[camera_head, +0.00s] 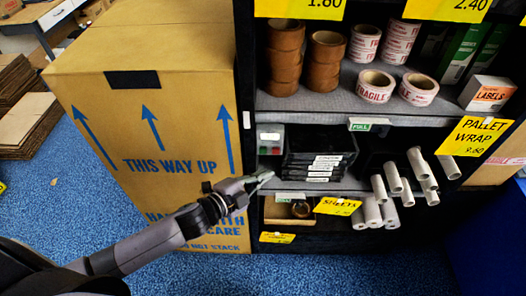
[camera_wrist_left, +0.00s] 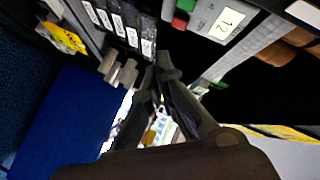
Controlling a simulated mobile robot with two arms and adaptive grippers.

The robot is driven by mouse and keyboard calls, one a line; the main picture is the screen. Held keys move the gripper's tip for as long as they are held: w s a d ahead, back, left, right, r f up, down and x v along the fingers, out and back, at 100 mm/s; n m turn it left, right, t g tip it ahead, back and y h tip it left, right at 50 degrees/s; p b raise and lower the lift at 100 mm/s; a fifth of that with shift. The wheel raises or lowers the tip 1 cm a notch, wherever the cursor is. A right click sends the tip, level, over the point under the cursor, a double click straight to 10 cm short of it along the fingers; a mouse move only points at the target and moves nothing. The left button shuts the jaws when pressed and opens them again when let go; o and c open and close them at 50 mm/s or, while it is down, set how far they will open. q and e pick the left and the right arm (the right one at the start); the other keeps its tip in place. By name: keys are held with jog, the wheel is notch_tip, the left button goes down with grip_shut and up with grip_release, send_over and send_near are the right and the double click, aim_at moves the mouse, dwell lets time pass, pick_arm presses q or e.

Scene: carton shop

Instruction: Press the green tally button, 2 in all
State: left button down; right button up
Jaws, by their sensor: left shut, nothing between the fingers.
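A small grey tally box (camera_head: 270,139) stands on the middle shelf, at the left end beside a stack of black cases. In the left wrist view the box (camera_wrist_left: 207,27) shows a white label that appears to read 12. A green button (camera_wrist_left: 186,5) and a red button (camera_wrist_left: 180,21) sit next to each other on it, the green one at the top edge of the picture. My left gripper (camera_head: 265,180) is shut and empty, in front of the shelf and below the box, apart from the buttons. It also shows in the left wrist view (camera_wrist_left: 162,66). My right gripper is out of view.
Black cases with white labels (camera_head: 318,165) are stacked right of the box. Paper rolls (camera_head: 392,178) lie further right. A large carton (camera_head: 150,110) stands close on the left. Tape rolls (camera_head: 375,86) fill the shelf above. Blue floor lies open in front.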

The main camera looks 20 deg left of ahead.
aim_at(263, 151)
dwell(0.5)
pick_arm(q)
jog(key=s+n+p, duration=0.1)
jog(key=n, duration=0.4)
jog(key=s+f+n+p, duration=0.1)
jog(key=n, duration=0.5)
jog(key=s+n+p, duration=0.1)
jog(key=n, duration=0.5)
jog(key=shift+s+d+f+g+y, duration=0.25)
jog(key=shift+s+g+y, duration=0.05)
jog(key=shift+s, duration=0.1)
jog(key=w+a+b, duration=0.2)
jog(key=w, duration=0.6)
jog(key=shift+w+a, duration=0.2)
jog(key=shift+w, duration=0.05)
jog(key=shift+w, duration=0.1)
dwell(0.3)
jog(key=shift+w+a, duration=0.1)
jog(key=shift+w, duration=0.2)
